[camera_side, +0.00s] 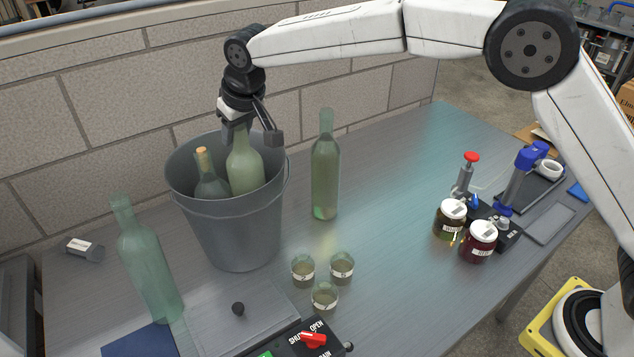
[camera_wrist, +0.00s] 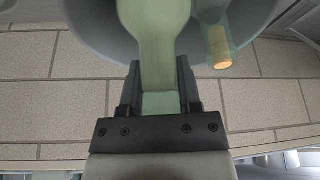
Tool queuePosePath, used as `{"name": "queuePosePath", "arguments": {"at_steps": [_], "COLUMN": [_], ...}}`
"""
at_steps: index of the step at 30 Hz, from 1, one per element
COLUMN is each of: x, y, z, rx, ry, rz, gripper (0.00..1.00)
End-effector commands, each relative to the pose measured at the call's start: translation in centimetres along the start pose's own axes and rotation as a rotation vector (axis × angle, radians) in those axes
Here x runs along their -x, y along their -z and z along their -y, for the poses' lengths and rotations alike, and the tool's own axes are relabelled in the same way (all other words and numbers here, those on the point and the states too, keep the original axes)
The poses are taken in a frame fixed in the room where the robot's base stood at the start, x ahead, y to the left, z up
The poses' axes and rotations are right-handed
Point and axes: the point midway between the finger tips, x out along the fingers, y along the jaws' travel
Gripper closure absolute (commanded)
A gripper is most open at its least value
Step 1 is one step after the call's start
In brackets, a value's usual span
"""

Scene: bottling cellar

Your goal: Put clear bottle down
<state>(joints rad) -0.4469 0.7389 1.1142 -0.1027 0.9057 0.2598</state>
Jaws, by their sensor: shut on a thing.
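A pale green see-through bottle (camera_side: 245,170) without a visible cork stands almost upright inside the grey metal bucket (camera_side: 236,235). My gripper (camera_side: 240,128) is shut on its neck from above. The held bottle (camera_wrist: 155,30) also shows in the wrist view, its neck between the fingers of my gripper (camera_wrist: 158,90). The bucket's wall hides its lower part, so I cannot tell whether it touches the bottom. A corked bottle (camera_side: 210,187) leans in the bucket just left of it; its cork shows in the wrist view (camera_wrist: 219,52).
A green bottle (camera_side: 326,165) stands right of the bucket, another (camera_side: 148,260) at front left. Several small glasses (camera_side: 303,269) stand in front. Two lidded jars (camera_side: 480,242) and a tool stand (camera_side: 463,185) are at the right. A block wall (camera_side: 110,110) runs close behind. The back right table is clear.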

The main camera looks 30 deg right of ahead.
Motion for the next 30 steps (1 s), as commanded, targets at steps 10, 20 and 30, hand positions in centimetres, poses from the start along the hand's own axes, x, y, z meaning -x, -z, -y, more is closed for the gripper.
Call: {"name": "queuePosePath", "arguments": {"at_steps": [10, 20, 30], "x": [-2.5, -4.5, -4.6], "y": [-1.0, -1.8, -1.9], "z": [0.2, 0.2, 0.1], "rx": [-0.001, -0.002, -0.001], "ry": [0.004, 0.004, 0.002], "rz": [-0.003, -0.006, -0.002], "gripper": [1.00, 1.00, 0.21]}}
